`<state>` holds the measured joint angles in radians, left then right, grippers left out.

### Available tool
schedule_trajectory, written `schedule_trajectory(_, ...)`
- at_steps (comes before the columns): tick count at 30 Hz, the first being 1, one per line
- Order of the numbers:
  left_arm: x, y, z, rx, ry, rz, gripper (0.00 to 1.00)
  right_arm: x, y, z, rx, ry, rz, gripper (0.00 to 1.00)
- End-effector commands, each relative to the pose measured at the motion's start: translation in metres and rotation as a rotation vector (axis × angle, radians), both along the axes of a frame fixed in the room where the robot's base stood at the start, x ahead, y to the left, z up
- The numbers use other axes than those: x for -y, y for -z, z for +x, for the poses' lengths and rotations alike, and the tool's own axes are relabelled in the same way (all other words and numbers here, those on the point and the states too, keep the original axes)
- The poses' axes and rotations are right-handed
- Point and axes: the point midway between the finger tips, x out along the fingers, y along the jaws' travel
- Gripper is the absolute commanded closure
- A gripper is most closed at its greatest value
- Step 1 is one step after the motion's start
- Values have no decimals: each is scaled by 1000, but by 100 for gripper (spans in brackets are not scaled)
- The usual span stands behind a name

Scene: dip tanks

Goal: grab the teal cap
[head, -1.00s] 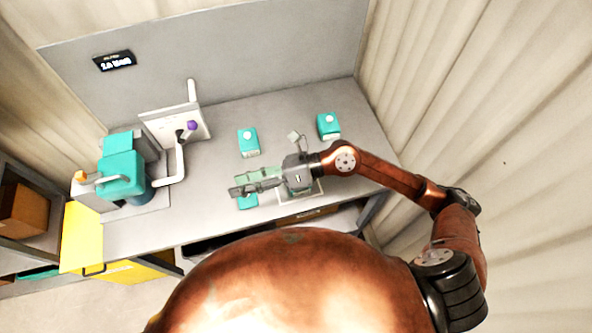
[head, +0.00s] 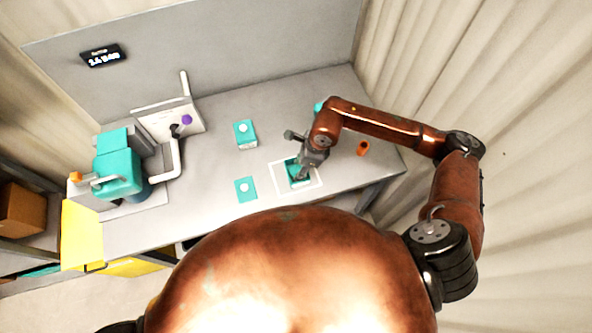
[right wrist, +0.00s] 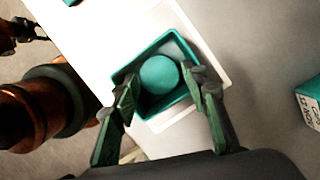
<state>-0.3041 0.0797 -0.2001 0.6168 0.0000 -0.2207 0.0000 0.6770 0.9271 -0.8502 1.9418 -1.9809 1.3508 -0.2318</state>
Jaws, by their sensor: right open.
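The teal cap (right wrist: 160,74) is a round teal piece lying in a square teal tray (right wrist: 128,74) in the right wrist view. My right gripper (right wrist: 165,90) is open, with one finger at each side of the cap in the picture; I cannot tell whether they touch it. In the head view my right gripper (head: 298,170) points down over the teal tray (head: 291,181) on a white-framed spot and hides the cap. My left gripper is not clearly seen.
Teal cartons stand on the grey table, at the back (head: 245,134) and left of the tray (head: 246,188); another is mostly behind my arm. An orange-brown cup (head: 362,148) stands to the right. A teal and white machine (head: 118,175) is at the left.

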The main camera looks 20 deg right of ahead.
Motion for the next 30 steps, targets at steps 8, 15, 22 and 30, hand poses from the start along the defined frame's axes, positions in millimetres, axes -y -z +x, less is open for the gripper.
schedule_trajectory(8,1,-2,7,9,1,-1,60,-6,17,2,0,-3,1,59)
schedule_trajectory(15,1,-2,8,11,2,-1,60,-6,17,2,0,-2,1,69)
schedule_trajectory(22,1,-2,8,11,1,-1,60,-6,16,2,0,-2,2,80)
schedule_trajectory(30,1,-1,7,10,1,-1,60,-6,12,3,2,-2,3,80)
